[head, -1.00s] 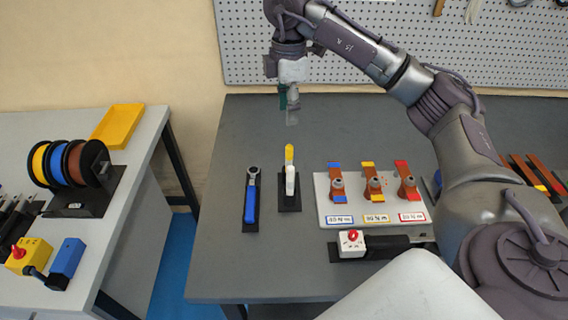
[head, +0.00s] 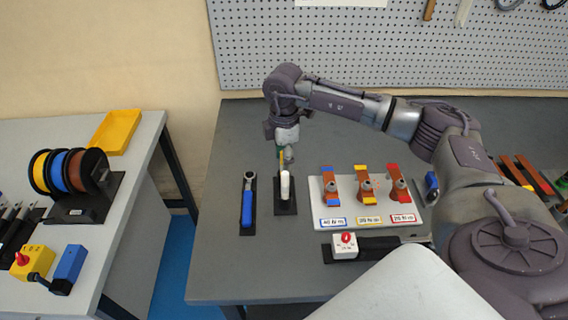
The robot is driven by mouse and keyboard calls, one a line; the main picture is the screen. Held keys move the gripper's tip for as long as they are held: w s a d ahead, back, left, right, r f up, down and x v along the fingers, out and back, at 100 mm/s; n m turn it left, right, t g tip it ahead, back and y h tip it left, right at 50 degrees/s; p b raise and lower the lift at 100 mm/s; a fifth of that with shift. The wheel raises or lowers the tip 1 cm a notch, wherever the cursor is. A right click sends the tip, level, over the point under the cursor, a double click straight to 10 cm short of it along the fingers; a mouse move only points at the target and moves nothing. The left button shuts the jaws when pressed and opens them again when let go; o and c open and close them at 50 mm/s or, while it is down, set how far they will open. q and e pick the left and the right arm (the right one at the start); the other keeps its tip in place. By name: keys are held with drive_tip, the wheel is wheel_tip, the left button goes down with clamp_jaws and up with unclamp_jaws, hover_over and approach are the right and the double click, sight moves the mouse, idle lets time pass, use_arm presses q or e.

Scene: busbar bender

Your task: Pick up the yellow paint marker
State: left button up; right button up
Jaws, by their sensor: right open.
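The yellow paint marker (head: 284,185) stands upright on a small black base (head: 285,208) on the grey table. Its white body shows, and its yellow top is mostly hidden behind my right gripper. My right gripper (head: 287,160) points down at the marker's upper end, with its fingers open. I cannot tell whether the fingers touch the marker. My left gripper is out of view.
A blue-handled ratchet wrench (head: 248,200) lies just left of the marker. A white board (head: 327,212) with several copper bars is to the right. A white box with a red knob (head: 345,246) is in front. A pegboard (head: 380,50) stands behind.

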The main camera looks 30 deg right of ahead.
drive_tip(key=shift+f, duration=0.15)
clamp_jaws()
